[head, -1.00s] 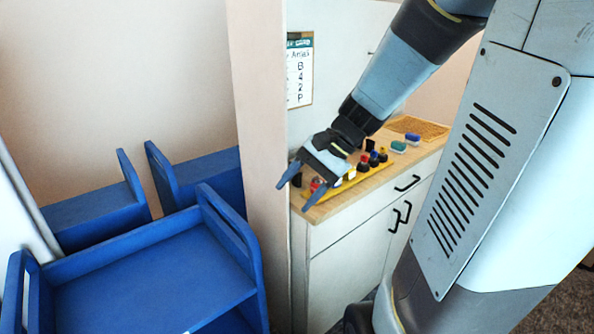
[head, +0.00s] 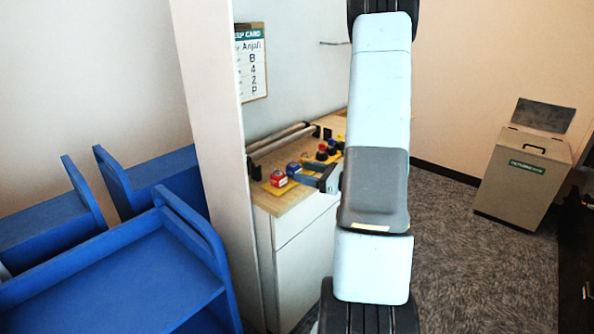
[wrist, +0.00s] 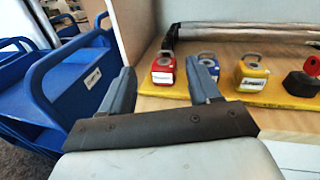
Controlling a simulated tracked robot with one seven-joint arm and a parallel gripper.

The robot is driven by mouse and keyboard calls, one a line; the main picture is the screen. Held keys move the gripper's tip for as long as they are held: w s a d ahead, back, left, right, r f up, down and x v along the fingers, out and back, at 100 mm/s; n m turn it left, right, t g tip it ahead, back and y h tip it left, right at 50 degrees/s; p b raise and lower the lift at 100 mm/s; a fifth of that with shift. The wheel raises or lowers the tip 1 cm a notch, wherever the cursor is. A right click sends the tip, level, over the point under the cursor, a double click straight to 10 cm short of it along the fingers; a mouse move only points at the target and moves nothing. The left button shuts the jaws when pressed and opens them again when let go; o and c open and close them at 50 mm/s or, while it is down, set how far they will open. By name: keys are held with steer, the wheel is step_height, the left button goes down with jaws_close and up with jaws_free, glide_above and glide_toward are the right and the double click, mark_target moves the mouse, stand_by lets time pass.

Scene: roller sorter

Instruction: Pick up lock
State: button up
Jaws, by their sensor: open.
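Several locks stand in a row on a yellow board (wrist: 262,99) on the wooden counter. The red lock (wrist: 163,69) has a white label and a grey shackle, and shows between my finger lines in the wrist view. It also shows in the head view (head: 278,179). The blue lock (wrist: 208,65) is partly hidden behind my right finger. A yellow lock (wrist: 252,72) and a black lock with a red top (wrist: 303,80) stand farther right. My gripper (head: 300,174) is open and empty, its fingers pointing toward the red and blue locks.
A metal rail (wrist: 245,32) runs behind the locks. A pale panel (head: 212,150) edges the counter's left side. Blue carts (head: 130,275) stand at the left. A tan box (head: 520,180) stands at the far right, with open carpet before it.

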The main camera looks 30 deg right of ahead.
mark_target(299, 167)
steer(key=d+f+m+t+h, duration=0.2)
steer(key=d+f+m+h, duration=0.15)
steer(key=d, duration=0.25)
steer(key=x, duration=1.3)
steer(key=shift+w+a+f, duration=0.1)
steer(key=shift+w+f, duration=0.05)
steer(key=shift+f, duration=0.05)
steer(key=c, duration=0.8)
